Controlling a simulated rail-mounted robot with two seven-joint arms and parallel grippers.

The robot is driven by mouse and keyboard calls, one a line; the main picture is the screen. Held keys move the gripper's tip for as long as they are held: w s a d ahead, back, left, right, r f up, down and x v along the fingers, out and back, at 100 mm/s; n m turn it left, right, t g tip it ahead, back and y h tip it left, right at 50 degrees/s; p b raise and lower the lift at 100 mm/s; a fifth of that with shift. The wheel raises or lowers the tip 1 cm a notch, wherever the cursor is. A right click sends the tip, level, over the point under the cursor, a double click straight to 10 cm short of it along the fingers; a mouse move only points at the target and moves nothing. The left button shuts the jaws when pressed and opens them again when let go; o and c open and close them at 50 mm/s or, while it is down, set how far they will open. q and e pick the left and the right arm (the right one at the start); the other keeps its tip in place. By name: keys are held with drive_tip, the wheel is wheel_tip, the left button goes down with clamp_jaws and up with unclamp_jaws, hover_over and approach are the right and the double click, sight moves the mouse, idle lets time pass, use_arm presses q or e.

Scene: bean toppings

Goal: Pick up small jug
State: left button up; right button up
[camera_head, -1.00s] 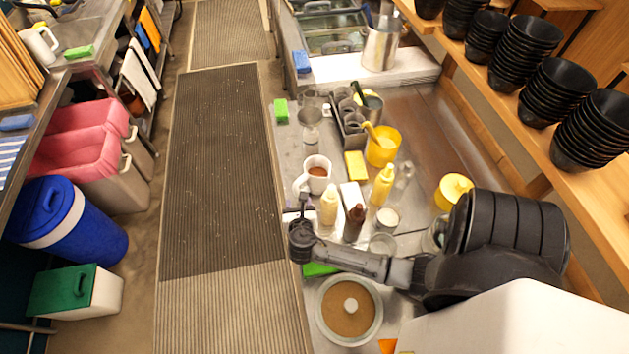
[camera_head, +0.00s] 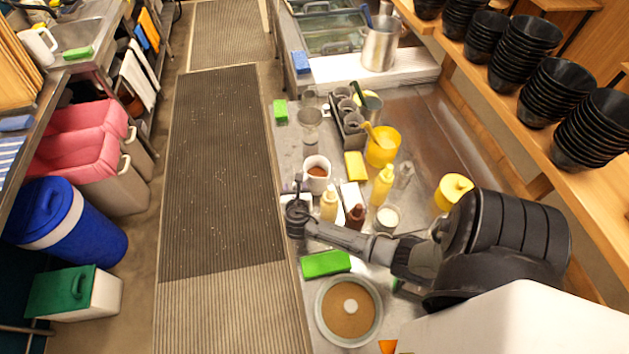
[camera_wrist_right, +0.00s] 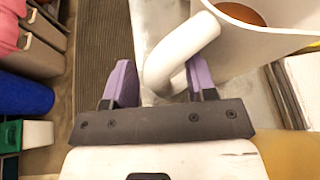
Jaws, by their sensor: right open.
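The small white jug (camera_head: 318,184) with brown contents stands on the metal counter, upright, just beyond my right gripper (camera_head: 298,188). In the right wrist view the jug (camera_wrist_right: 245,45) fills the upper right. Its curved white handle (camera_wrist_right: 183,50) reaches in between the two purple fingers of my right gripper (camera_wrist_right: 160,82). The fingers are apart, one on each side of the handle. The handle looks close to the right finger; I cannot tell whether they touch. My left gripper is in neither view.
Squeeze bottles, cream (camera_head: 329,204), brown (camera_head: 355,216) and yellow (camera_head: 382,185), stand close right of the jug. A green sponge (camera_head: 326,263) and a round brown-filled bowl (camera_head: 348,309) lie nearer. The floor mat (camera_head: 218,170) is left of the counter edge.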

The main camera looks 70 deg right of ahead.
clamp_jaws()
idle(0.4)
